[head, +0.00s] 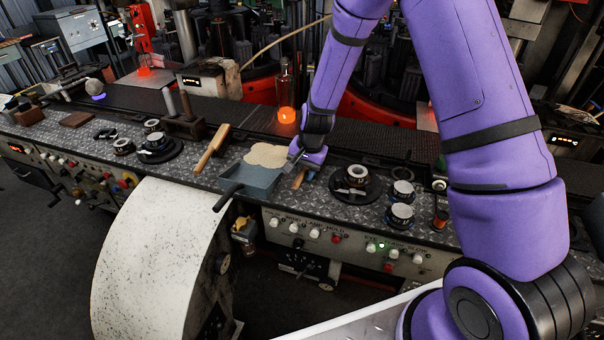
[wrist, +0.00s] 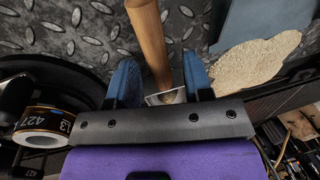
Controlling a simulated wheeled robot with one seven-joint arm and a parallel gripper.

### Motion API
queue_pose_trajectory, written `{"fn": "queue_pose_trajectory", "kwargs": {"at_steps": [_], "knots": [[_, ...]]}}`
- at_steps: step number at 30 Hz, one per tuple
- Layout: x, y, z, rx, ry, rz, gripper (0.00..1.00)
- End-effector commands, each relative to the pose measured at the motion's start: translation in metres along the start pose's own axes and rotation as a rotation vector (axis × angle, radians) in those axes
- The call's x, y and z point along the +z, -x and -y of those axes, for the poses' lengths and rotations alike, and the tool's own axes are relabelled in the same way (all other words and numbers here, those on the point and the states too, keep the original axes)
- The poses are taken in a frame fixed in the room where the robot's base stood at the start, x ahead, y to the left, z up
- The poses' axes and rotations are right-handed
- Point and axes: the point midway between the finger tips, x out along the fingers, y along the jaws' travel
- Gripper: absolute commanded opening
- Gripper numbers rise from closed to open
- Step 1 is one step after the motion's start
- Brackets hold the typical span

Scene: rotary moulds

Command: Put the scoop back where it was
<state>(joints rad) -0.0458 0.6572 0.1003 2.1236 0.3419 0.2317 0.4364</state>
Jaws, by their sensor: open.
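The scoop appears to be the tool with a round wooden handle (wrist: 150,38) and a small metal end (wrist: 166,97). In the head view its handle (head: 299,178) shows just below my gripper (head: 299,163), on the patterned metal bench top. In the wrist view the handle lies between the two blue fingers of my gripper (wrist: 160,66), which are apart, with gaps on both sides. The metal end is partly hidden by the gripper body.
A blue-grey pan (head: 252,178) with a dark handle and a tan sand patch (head: 268,155) lie left of my gripper. A wooden-handled brush (head: 212,150) lies further left. Round tins (head: 357,174) stand to the right. A glowing bottle (head: 287,95) stands behind.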

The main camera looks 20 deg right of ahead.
Motion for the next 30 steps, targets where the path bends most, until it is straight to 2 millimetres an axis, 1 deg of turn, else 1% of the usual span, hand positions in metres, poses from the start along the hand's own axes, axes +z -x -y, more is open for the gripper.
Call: {"fn": "queue_pose_trajectory", "kwargs": {"at_steps": [1, 9, 15, 19, 27, 29, 30], "knots": [[0.000, 0.009, 0.001, -0.002, 0.001, -0.003, 0.46], [-0.001, 0.058, 0.001, -0.003, 0.000, -0.004, 0.46], [0.000, 0.088, 0.000, -0.002, 0.002, -0.002, 0.46], [0.000, 0.100, 0.000, -0.001, 0.001, -0.001, 0.46], [0.001, 0.108, 0.000, -0.001, 0.002, -0.001, 0.46], [0.001, 0.113, 0.000, -0.004, 0.009, -0.005, 0.46], [0.002, 0.119, -0.001, -0.007, 0.018, -0.009, 0.46]]}}
